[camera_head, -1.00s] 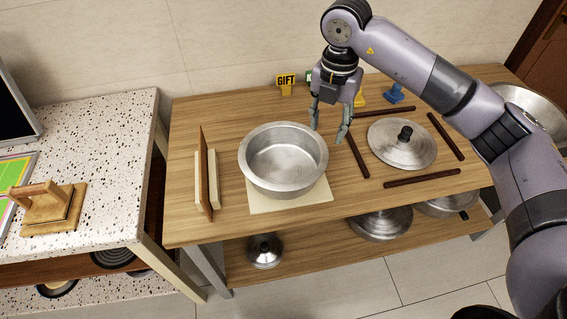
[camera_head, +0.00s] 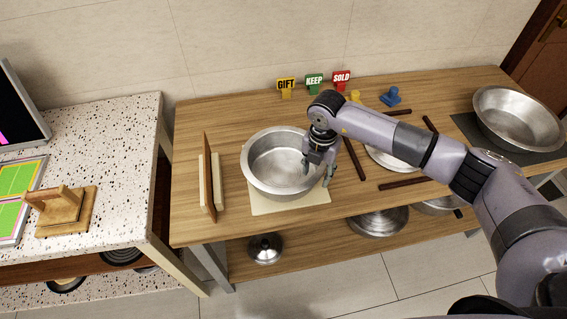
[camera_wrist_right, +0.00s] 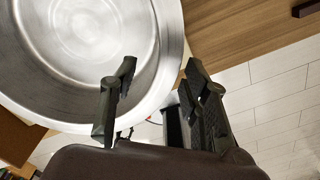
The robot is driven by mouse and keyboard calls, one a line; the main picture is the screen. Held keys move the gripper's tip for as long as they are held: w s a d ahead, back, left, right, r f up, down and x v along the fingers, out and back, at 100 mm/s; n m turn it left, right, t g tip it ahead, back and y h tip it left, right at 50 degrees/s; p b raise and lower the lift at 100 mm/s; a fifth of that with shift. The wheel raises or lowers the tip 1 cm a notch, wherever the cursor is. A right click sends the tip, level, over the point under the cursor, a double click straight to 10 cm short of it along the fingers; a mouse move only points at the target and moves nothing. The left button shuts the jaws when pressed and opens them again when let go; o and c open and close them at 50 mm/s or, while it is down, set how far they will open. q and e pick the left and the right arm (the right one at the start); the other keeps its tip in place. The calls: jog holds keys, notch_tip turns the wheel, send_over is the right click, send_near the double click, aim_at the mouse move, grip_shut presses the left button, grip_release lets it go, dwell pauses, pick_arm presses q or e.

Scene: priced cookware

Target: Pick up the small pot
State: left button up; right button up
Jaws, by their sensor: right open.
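A silver metal pot (camera_head: 275,165) stands upright on a cream square board (camera_head: 290,206) near the table's left part. It also fills the upper left of the right wrist view (camera_wrist_right: 75,45). My right gripper (camera_head: 316,178) is open at the pot's right rim, pointing down. In the right wrist view my right gripper (camera_wrist_right: 160,66) has one finger over the pot's inside and the other outside the rim. I cannot tell whether either finger touches the wall. My left gripper is not in view.
A larger metal pan (camera_head: 518,118) stands on a dark mat at the right. Dark wooden strips (camera_head: 354,160) and a lid (camera_head: 385,160) lie behind my arm. An upright wooden board (camera_head: 209,170) stands left of the pot. GIFT (camera_head: 286,84), KEEP (camera_head: 314,80) and SOLD (camera_head: 341,78) signs stand at the back.

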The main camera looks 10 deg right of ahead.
jog(key=shift+f, duration=0.95)
jog(key=shift+c, duration=0.2)
grip_shut()
